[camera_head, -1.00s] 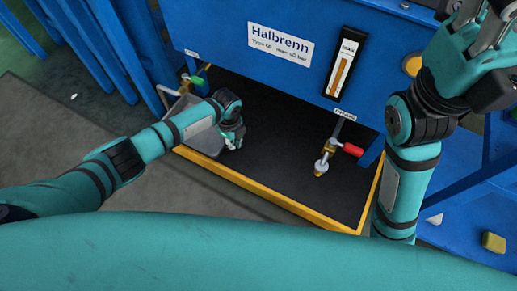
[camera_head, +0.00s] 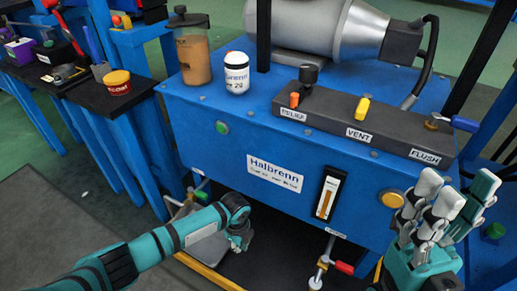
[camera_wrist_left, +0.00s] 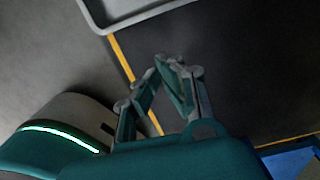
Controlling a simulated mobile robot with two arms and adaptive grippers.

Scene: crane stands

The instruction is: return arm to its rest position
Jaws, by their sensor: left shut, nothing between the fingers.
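My left arm comes in from the left in the head view. Its gripper (camera_head: 240,238) is low in front of the blue Halbrenn unit, beside a grey tray (camera_head: 206,250). In the left wrist view its fingers (camera_wrist_left: 178,68) are together and empty, above the dark floor mat (camera_wrist_left: 235,65) and its yellow edge. The tray's rim (camera_wrist_left: 145,17) shows at the top of that view. My right gripper (camera_head: 450,195) is at the lower right in the head view, fingers up and spread, with nothing between them.
A brown-filled jar (camera_head: 194,55) and a white bottle (camera_head: 237,75) stand on top. Grey floor is clear at left.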

